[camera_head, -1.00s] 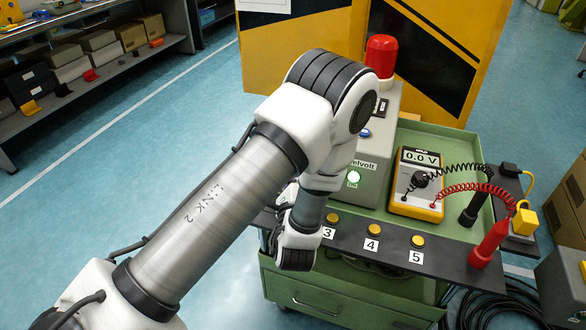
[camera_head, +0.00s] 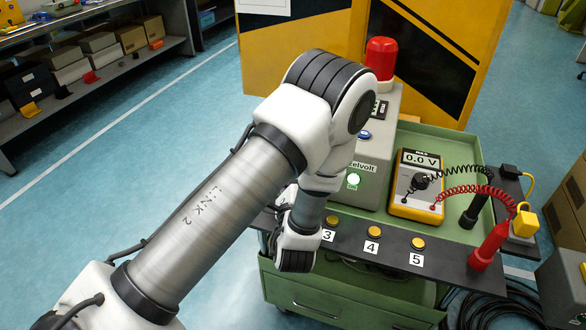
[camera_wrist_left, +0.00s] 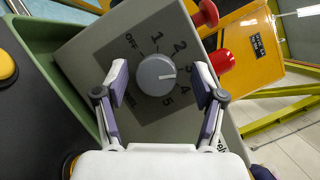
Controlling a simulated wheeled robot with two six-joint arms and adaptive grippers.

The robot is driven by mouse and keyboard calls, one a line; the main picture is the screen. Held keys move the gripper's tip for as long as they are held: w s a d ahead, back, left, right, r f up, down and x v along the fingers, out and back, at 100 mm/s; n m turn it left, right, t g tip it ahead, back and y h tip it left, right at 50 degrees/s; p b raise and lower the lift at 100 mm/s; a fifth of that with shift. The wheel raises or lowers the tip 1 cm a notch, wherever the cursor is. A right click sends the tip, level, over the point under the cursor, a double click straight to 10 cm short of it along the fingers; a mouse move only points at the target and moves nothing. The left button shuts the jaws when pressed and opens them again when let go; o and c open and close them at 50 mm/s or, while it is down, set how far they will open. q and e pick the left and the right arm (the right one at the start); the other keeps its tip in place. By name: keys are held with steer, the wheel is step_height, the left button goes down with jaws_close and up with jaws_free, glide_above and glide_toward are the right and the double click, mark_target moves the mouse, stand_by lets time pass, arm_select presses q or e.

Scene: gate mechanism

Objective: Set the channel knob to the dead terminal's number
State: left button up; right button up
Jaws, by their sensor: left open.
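The grey round channel knob (camera_wrist_left: 152,82) is on a dark dial plate marked OFF and 1 to 5 in the left wrist view. Its white pointer line points right, towards the 3 and 4 side; the exact number is unclear. My left gripper (camera_wrist_left: 161,68) is open, one finger on each side of the knob, with gaps visible. In the head view my own arm hides that gripper and the knob. Yellow terminals 3 (camera_head: 332,220), 4 (camera_head: 375,232) and 5 (camera_head: 418,243) are on the cart's dark front strip. The yellow multimeter (camera_head: 418,185) reads 0.0 V.
A red probe (camera_head: 489,247) and a black probe (camera_head: 474,211) stand at the strip's right, with coiled leads to the meter. A green tray edge surrounds the cart top.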

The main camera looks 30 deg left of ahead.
arm_select(q)
step_height(320, 180, up, 10)
steer(key=shift+f, duration=0.15)
